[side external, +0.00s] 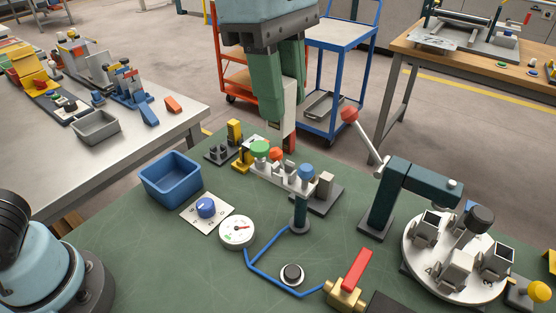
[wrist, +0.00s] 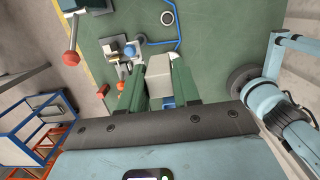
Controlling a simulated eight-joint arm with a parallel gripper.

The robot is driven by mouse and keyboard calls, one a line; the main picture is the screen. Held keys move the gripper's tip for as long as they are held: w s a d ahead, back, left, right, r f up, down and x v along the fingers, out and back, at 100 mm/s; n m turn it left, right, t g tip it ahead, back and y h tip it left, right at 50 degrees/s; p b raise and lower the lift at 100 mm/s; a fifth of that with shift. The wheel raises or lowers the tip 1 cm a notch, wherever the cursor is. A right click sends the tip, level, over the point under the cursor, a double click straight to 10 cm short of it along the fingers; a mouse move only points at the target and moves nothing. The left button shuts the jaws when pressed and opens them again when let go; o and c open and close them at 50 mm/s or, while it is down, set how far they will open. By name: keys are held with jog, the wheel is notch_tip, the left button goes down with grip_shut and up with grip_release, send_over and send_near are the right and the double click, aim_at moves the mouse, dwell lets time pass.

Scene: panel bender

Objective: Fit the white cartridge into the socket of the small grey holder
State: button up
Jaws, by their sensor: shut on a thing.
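My gripper (side external: 286,108) has green fingers and points down above the far edge of the green table. It is shut on the white cartridge (side external: 290,98), which is held upright and partly hidden by the near finger. A red part shows just below the cartridge; I cannot tell whether it belongs to it. In the wrist view a pale block (wrist: 159,70) shows between the two fingers (wrist: 158,88). A small grey block (side external: 326,184) on a dark base stands behind the knob panel, right of and nearer than the gripper. It may be the grey holder; its socket cannot be made out.
A panel with green, orange and blue knobs (side external: 283,178) stands close by the gripper. A blue bin (side external: 171,178) lies to the left. A red-knobbed lever (side external: 366,136) and a turntable (side external: 457,262) stand to the right. A yellow part (side external: 235,131) stands at left.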

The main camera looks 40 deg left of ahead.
jog(key=w+a, duration=0.5)
jog(key=a, duration=0.5)
jog(key=w+a, duration=0.4)
jog(key=a, duration=0.6)
jog(key=w+a, duration=0.5)
jog(key=a, duration=0.5)
jog(key=shift+s+d+f, duration=0.1)
jog(key=shift+d+f, duration=0.05)
jog(key=shift+f, duration=4.15)
jog(key=shift+d+f, duration=0.2)
jog(key=shift+f, duration=4.05)
jog(key=shift+s+d+f, duration=0.1)
jog(key=shift+d+f, duration=0.05)
jog(key=shift+f, duration=4.15)
jog(key=shift+f, duration=0.65)
jog(key=o, duration=1.3)
jog(key=shift+r, duration=0.1)
jog(key=shift+r, duration=4.35)
